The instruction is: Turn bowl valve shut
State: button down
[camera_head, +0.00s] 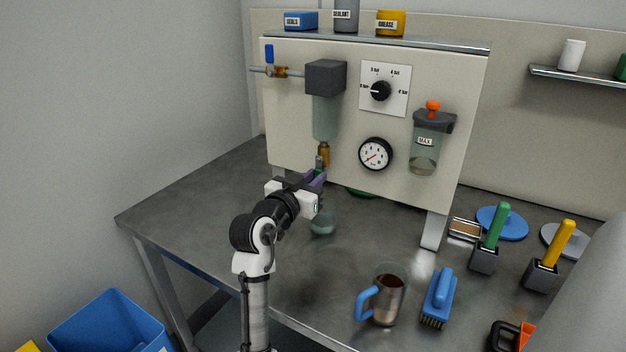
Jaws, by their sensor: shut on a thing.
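The bowl valve (323,150) is a small brass-coloured fitting under the hanging translucent bowl (325,118). The bowl hangs from a dark grey block on the cream panel. My gripper (318,176) reaches up from the lower left to just below the brass fitting. Its purple-grey fingers are shut on a small part at the lower end of the valve, where a bit of green shows. The fingers hide most of that part, so I cannot tell which way its handle points. A small glass jar (323,222) stands on the bench below the gripper.
A blue-levered pipe valve (269,54), a pressure dial (380,90), a gauge (375,154) and a MAX-labelled cup (426,150) are on the panel. A mug (388,298) and a blue brush (438,297) stand on the bench at right. The left bench is clear.

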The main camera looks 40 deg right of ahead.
jog(key=shift+w+f+b, duration=0.1)
jog(key=shift+f+b, duration=0.05)
jog(key=shift+b, duration=0.3)
jog(key=shift+w+a+m+b, duration=0.1)
jog(key=shift+w+m+b, duration=0.05)
jog(key=shift+m+b, duration=0.7)
jog(key=shift+w+a+r+m+b, duration=0.2)
jog(key=shift+w+r+m+b, duration=0.4)
jog(key=shift+m+b, duration=1.75)
jog(key=shift+w+a+r+m+b, duration=0.3)
jog(key=shift+r+m+b, duration=0.4)
jog(key=shift+m+b, duration=1.65)
jog(key=shift+w+a+r+m+b, duration=0.1)
jog(key=shift+w+r+m+b, duration=0.8)
jog(key=shift+m, duration=2.55)
jog(key=shift+s+f+b, duration=0.2)
jog(key=shift+s+b, duration=0.1)
jog(key=shift+s, duration=0.05)
jog(key=c, duration=1.4)
grip_release()
jog(key=shift+o, duration=0.2)
